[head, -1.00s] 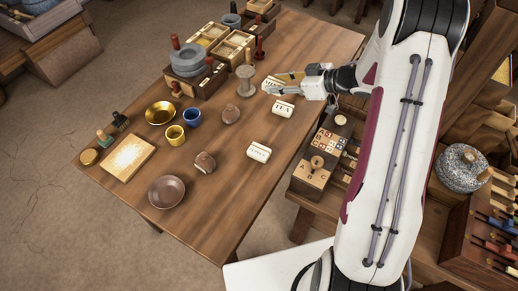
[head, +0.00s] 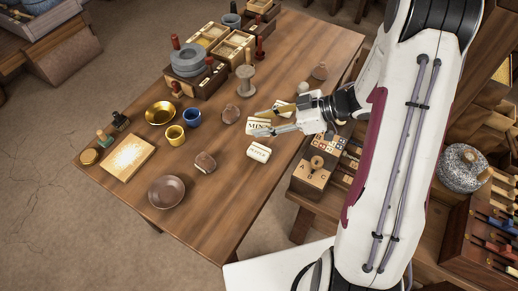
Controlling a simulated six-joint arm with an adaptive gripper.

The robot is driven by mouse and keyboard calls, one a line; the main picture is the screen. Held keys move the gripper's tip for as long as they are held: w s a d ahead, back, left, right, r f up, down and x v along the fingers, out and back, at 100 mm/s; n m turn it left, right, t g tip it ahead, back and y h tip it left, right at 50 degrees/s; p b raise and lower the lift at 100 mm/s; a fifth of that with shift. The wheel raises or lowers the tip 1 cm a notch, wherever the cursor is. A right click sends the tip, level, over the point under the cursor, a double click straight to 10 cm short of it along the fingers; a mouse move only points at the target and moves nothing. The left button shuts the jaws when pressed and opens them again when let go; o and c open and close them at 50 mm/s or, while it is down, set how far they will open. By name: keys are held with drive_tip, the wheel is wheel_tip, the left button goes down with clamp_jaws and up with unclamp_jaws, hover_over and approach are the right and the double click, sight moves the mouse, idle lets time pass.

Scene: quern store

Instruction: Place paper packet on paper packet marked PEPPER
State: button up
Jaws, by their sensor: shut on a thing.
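My gripper (head: 266,124) is shut on a white paper packet (head: 257,126) whose dark lettering looks like MINT. It holds this packet with its fingers on either side, just behind the other packet in the head view. The paper packet marked PEPPER (head: 259,152) lies on the table below and close to the gripper; its small lettering is hard to read. I cannot tell how high the held packet is above the table. A third white packet (head: 281,104), lettered TEA in the earlier frame, lies behind the gripper and is partly hidden.
The wooden table (head: 225,215) is clear in front of the PEPPER packet.

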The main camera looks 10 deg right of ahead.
hover_over(264, 151)
drive_tip(key=shift+w+f, duration=0.1)
drive_tip(key=shift+f, duration=2.8)
drive_tip(key=shift+f, duration=0.1)
drive_tip(key=shift+f, duration=2)
drive_tip(key=shift+f, duration=0.1)
drive_tip(key=o, duration=1.1)
drive_tip(key=v, duration=1.2)
